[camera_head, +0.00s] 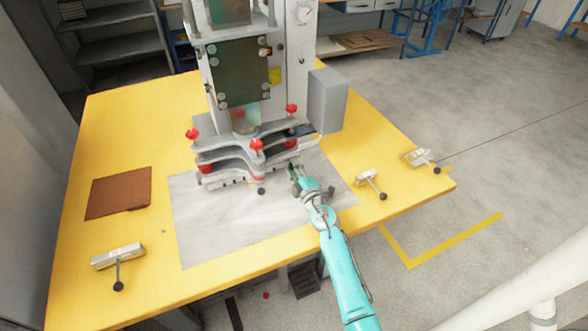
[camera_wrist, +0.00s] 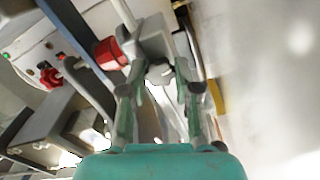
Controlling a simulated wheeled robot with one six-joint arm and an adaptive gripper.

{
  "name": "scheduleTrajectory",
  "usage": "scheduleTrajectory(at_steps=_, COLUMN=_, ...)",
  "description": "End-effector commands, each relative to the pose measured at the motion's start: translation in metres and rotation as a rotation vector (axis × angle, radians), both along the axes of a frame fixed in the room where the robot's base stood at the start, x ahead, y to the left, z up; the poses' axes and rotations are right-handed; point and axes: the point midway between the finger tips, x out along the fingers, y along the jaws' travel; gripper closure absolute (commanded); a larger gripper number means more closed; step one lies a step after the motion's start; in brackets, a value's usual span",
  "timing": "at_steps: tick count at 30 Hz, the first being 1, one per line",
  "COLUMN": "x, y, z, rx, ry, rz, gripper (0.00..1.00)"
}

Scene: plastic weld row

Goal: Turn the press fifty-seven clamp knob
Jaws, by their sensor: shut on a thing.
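The press (camera_head: 235,150) stands at the back middle of the yellow table, with several red knobs on its grey plates. One red knob (camera_head: 257,144) is at the front middle. My gripper (camera_head: 297,178) is low at the press's front right corner. I cannot tell which knob is the fifty-seven clamp knob. The exact contact is partly hidden by the fingers.
Lever clamps with black ball handles lie on the table (camera_head: 110,205): one at front left (camera_head: 119,254) and two at right (camera_head: 368,178), (camera_head: 418,157). A brown pad (camera_head: 118,192) lies at left. A grey sheet (camera_head: 220,235) lies before the press, mostly clear.

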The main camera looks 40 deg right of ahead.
Motion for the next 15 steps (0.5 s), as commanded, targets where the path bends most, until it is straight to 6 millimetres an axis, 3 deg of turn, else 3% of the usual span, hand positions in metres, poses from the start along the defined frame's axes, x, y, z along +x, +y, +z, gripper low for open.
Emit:
scheduleTrajectory(at_steps=14, x=-0.0005, y=-0.0004, z=-0.0013, rx=0.012, ry=-0.002, rz=-0.002, gripper=1.0)
scheduleTrajectory(at_steps=15, x=-0.0005, y=-0.0004, z=-0.0013, rx=0.012, ry=-0.002, rz=-0.002, gripper=0.59)
